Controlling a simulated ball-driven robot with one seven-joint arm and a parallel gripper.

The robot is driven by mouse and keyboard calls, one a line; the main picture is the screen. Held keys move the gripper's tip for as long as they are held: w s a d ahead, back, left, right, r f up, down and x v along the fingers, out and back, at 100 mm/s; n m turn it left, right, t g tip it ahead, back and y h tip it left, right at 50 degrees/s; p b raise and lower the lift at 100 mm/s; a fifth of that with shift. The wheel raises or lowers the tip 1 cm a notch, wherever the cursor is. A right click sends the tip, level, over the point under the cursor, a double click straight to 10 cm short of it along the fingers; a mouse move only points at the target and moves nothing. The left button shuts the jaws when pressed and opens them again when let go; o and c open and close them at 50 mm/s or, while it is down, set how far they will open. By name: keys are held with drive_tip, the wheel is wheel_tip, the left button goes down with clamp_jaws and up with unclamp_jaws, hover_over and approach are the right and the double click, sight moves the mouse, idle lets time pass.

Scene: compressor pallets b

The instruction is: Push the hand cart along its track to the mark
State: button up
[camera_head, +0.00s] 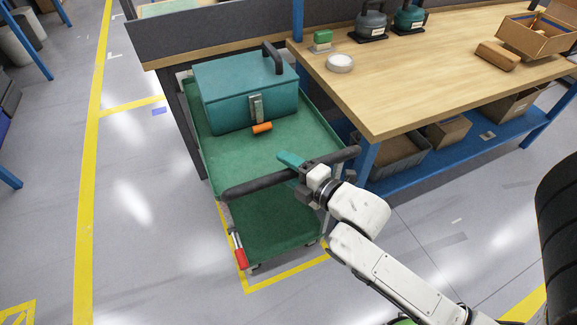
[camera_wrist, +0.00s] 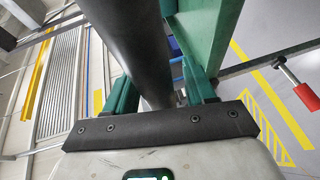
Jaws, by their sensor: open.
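The green hand cart (camera_head: 168,166) (camera_head: 257,222) stands beside the workbench, with a black handle bar (camera_head: 258,184) across its near end. A teal toolbox (camera_head: 246,92) with a dark handle and an orange tag sits on its upper shelf. My gripper (camera_head: 289,161) is open at the right part of the bar. In the wrist view, the dark bar (camera_wrist: 130,40) runs between the green fingers of my gripper (camera_wrist: 162,92); I cannot tell whether they touch it. A red-ended lever (camera_head: 240,257) hangs at the cart's near left corner.
Yellow floor lines (camera_head: 285,273) lie around the cart's near end, and a long yellow line (camera_head: 88,190) runs along the left. A wooden workbench (camera_head: 415,95) stands close on the right. The floor left of the cart is clear.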

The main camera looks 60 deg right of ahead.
drive_tip(key=shift+w, duration=0.1)
clamp_jaws()
idle(0.5)
